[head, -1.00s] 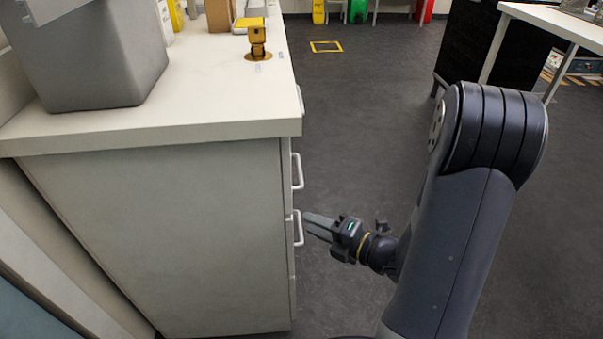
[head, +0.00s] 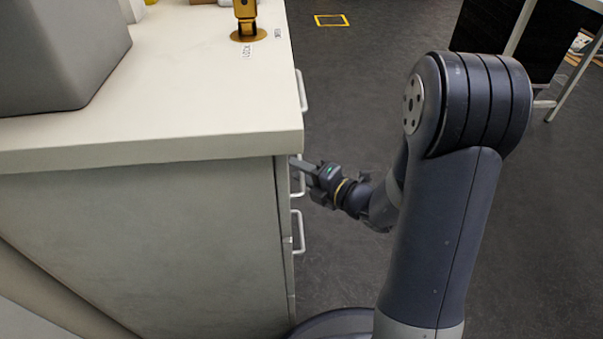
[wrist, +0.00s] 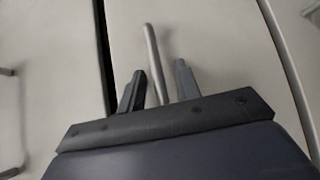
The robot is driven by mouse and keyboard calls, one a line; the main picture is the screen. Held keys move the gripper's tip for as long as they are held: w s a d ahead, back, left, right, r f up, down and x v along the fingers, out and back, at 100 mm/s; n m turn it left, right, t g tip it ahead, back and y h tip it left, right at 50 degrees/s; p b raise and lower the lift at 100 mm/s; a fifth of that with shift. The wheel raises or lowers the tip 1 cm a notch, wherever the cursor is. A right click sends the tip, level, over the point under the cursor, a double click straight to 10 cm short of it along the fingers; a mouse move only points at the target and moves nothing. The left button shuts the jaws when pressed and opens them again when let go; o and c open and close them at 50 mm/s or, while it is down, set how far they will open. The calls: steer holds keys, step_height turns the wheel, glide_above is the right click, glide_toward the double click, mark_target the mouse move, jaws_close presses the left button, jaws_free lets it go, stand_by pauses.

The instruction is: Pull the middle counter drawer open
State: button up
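The pale counter (head: 150,215) stands at left, its drawer fronts seen nearly edge-on along its right side. White bar handles show there: an upper one (head: 303,92), one beside my gripper (head: 299,186) and a lower one (head: 300,232). My gripper (head: 297,165) reaches left to the drawer fronts, level with the handle beside it. In the wrist view a pale handle bar (wrist: 153,50) passes between the two dark fingers of my gripper (wrist: 160,85). The fingers are apart, with a visible gap to the bar. I cannot tell which drawer it belongs to.
A grey bin (head: 60,55) and a gold fixture (head: 246,20) stand on the countertop. The dark floor (head: 345,100) right of the drawers is clear, with a yellow floor marking (head: 331,20) farther off. A table (head: 560,50) stands at the upper right.

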jaws_close()
stand_by(0.3)
stand_by(0.4)
